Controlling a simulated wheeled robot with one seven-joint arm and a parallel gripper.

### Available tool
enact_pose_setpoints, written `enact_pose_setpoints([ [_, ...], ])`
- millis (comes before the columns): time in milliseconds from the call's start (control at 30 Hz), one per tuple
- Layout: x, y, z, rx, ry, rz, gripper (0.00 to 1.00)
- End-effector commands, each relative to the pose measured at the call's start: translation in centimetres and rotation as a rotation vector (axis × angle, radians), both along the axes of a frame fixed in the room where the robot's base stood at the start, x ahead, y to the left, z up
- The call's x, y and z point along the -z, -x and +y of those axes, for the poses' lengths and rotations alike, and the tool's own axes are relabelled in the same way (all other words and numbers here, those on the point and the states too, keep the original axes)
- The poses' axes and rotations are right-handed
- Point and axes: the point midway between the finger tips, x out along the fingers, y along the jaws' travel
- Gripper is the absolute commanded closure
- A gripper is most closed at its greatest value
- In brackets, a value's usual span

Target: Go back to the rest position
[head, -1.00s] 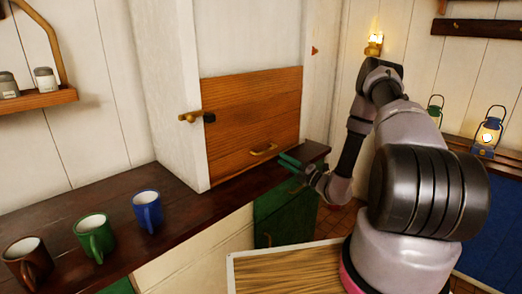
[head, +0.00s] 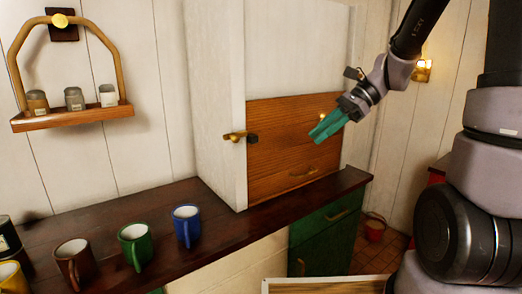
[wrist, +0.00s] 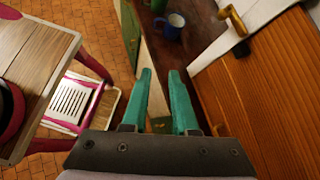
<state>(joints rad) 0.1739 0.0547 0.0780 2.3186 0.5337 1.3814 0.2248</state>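My gripper (head: 318,138) is raised in front of the brown wooden panel (head: 268,150) of the white cabinet, above the dark counter. Its two teal fingers are apart with nothing between them, as the wrist view (wrist: 160,76) shows. The fingers point down and to the left in the head view. The panel is down, its lower edge close to the counter, and has a brass handle (head: 302,174) low on it. The gripper looks clear of the panel and handle.
A blue mug (head: 187,228), a green mug (head: 135,246) and a brown mug (head: 73,266) stand on the dark counter (head: 235,222). A brass latch (head: 236,136) juts from the cabinet's edge. A spice shelf (head: 75,117) hangs at left. A red bucket (head: 375,228) stands on the floor.

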Motion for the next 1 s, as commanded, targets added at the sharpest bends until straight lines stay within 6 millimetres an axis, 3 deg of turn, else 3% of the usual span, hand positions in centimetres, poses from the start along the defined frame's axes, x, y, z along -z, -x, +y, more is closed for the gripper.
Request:
enact_pose_setpoints([
  [300, -4.7, 5.8, -4.3, -0.304, 0.41, -0.535, 0.73],
  [600, -9.1, 9.1, -8.4, -0.512, 0.749, -0.946, 0.73],
  [1000, -10.4, 9.8, -9.6, -0.565, 0.846, -1.051, 0.73],
])
